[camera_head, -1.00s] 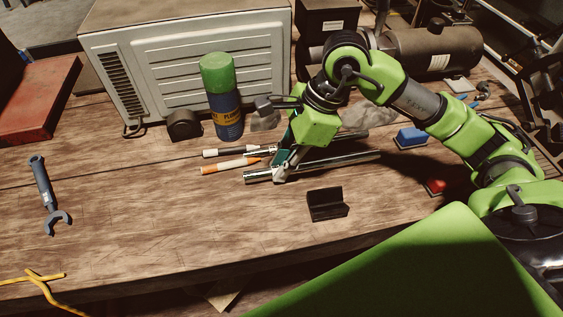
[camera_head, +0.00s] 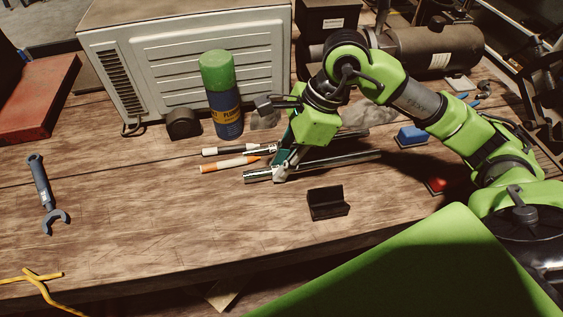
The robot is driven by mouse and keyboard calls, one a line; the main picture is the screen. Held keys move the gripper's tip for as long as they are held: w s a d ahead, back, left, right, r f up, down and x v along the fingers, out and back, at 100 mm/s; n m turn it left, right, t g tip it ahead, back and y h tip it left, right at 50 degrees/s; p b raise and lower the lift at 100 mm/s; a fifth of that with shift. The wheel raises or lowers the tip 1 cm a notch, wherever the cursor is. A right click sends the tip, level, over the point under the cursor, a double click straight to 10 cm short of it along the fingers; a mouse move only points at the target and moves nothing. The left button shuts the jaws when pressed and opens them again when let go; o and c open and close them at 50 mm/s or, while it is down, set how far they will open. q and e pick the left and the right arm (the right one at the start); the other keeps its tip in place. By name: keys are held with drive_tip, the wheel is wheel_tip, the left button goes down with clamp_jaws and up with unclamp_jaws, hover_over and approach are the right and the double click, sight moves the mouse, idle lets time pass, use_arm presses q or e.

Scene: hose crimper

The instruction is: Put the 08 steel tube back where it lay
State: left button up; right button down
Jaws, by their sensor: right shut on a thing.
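A long steel tube (camera_head: 340,161) extends left to right across the middle of the workbench, its bright end at the left. My right gripper (camera_head: 281,172) is shut on it near that left end. The tube is low at the bench top; I cannot tell whether it touches the wood. A second, similar tube (camera_head: 354,134) lies behind it, partly hidden by my gripper. I cannot read an 08 mark on either tube. My left gripper is not in view.
A white marker (camera_head: 223,152) and an orange-and-white marker (camera_head: 225,165) lie just left of the tubes. A green-capped can (camera_head: 222,95) stands behind them. A small black open box (camera_head: 327,204) is in front. A wrench (camera_head: 44,193) lies left; the bench between is clear.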

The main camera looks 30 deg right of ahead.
sight(303, 164)
drive_tip(key=c, duration=1.8)
unclamp_jaws()
drive_tip(key=shift+c, duration=0.2)
drive_tip(key=v, duration=1.2)
